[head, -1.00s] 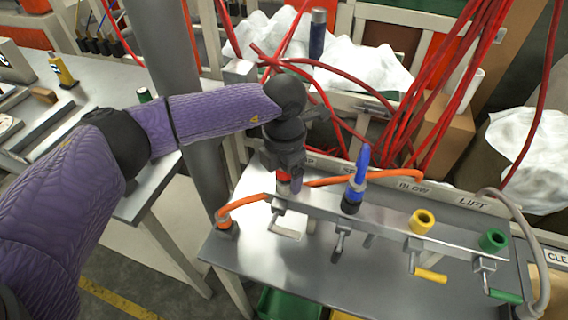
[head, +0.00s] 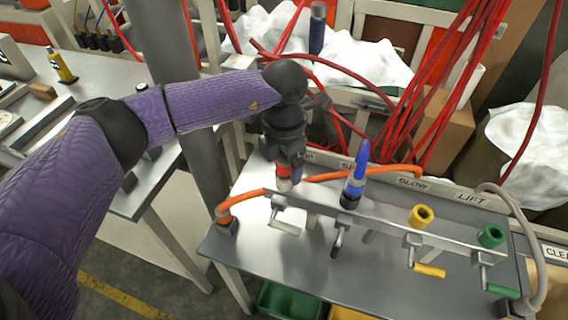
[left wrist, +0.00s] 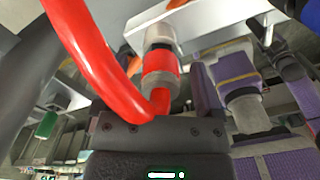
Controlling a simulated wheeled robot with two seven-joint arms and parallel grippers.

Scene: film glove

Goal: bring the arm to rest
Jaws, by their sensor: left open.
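My left arm comes in from the left, and its open left gripper (head: 288,168) points down over the left end of the rack. A red-banded coupling (head: 283,171) stands at the fingers, with an orange hose (head: 243,199) beside it. In the left wrist view the coupling (left wrist: 160,67) and a thick red-orange hose (left wrist: 95,55) are close in front of the palm. I cannot tell whether the fingers touch the coupling. My right gripper is not in view.
The metal rack (head: 385,227) also holds a blue fitting (head: 356,178), a yellow fitting (head: 420,216) and a green fitting (head: 491,236). Red hoses (head: 440,95) hang behind. A grey post (head: 178,60) stands close behind my forearm. A side table (head: 110,75) is at left.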

